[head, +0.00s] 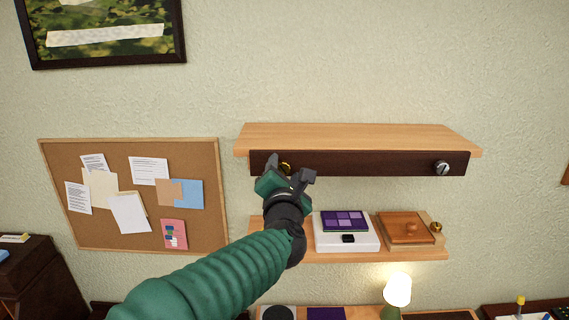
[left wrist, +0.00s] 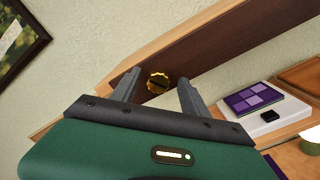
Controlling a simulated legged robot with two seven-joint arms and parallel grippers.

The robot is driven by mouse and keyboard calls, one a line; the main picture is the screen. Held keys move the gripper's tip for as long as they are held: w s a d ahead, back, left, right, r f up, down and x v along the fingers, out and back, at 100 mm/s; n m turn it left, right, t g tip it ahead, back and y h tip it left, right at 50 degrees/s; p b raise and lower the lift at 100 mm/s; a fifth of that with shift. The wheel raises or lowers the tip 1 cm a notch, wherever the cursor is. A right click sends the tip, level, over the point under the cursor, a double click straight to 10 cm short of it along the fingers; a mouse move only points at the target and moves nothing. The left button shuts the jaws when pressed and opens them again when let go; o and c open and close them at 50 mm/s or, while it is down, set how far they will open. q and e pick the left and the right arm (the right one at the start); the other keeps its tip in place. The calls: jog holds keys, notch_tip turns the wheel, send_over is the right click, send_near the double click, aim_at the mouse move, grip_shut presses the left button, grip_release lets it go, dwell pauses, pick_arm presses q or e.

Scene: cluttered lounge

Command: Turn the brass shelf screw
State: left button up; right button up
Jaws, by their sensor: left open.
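The brass shelf screw (head: 286,168) sits at the left end of the dark front board of the upper shelf (head: 360,138). It is partly hidden by my left gripper in the head view. In the left wrist view the screw (left wrist: 158,82) shows as a round gold knob with a ridged rim. My left gripper (head: 291,170) is open in front of the screw. In the left wrist view its two fingers (left wrist: 158,86) stand to either side of the screw, and I cannot tell whether they touch it. My right gripper is not in view.
A silver screw (head: 442,168) is at the board's right end. The lower shelf (head: 385,255) holds a white box with a purple-tiled top (head: 347,237) and a wooden box (head: 403,230). A cork board (head: 95,225) hangs left. A lit lamp (head: 398,290) stands below.

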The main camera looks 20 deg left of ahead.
pick_arm(q)
jog(key=shift+w+a, duration=0.1)
jog(key=shift+w, duration=0.2)
jog(key=shift+s, duration=0.1)
jog(key=shift+r, duration=0.1)
jog(key=shift+c, duration=1.3)
grip_shut()
